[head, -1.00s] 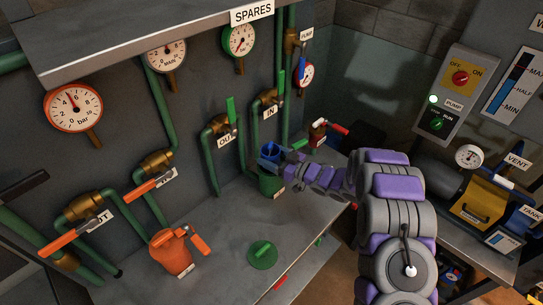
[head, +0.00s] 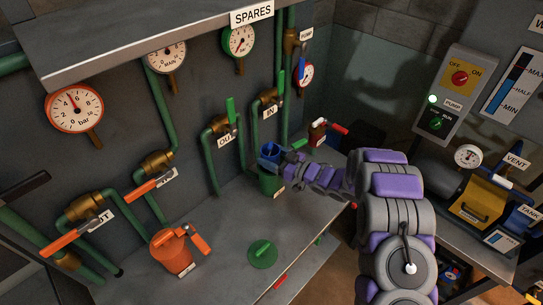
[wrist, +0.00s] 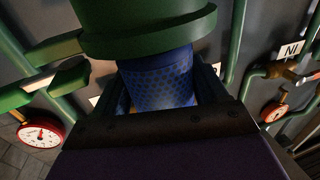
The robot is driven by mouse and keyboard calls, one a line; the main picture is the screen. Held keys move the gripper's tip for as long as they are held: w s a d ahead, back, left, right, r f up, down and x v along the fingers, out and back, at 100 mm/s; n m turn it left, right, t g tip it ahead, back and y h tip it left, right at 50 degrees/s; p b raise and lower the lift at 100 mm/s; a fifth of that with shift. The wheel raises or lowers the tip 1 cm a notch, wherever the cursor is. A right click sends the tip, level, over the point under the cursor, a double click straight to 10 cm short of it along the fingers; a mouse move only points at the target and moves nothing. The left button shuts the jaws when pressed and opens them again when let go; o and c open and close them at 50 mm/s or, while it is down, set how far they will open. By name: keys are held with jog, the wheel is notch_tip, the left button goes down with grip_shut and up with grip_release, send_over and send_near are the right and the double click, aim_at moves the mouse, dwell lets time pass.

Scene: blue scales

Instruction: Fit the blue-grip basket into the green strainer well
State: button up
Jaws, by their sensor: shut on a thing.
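The blue basket (head: 270,152) is at the green strainer well (head: 270,182), at the back right of the grey bench. In the wrist view its perforated blue body (wrist: 160,84) shows between my fingers, and the well's green rim (wrist: 150,38) overlaps one end of it. My gripper (wrist: 163,95) is shut on the basket. In the head view my gripper (head: 287,168) reaches in from the right. Much of the basket's body still shows outside the rim. The basket's grip and the well's inside are hidden.
A green lid (head: 262,254) lies on the bench (head: 215,235) in front of the well. An orange strainer pot (head: 172,251) stands at left. Green-handled valves (head: 231,112) and pipes stand close behind the well. The bench between is clear.

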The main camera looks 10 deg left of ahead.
jog(key=shift+f, duration=1.05)
jog(key=shift+r, duration=0.15)
jog(key=shift+r+p, duration=0.35)
jog(key=shift+r, duration=0.3)
dwell(0.4)
jog(key=shift+p, duration=0.65)
dwell(0.9)
jog(key=shift+f, duration=0.75)
jog(key=o, duration=1.1)
jog(key=shift+o, duration=0.2)
jog(key=shift+d, duration=0.1)
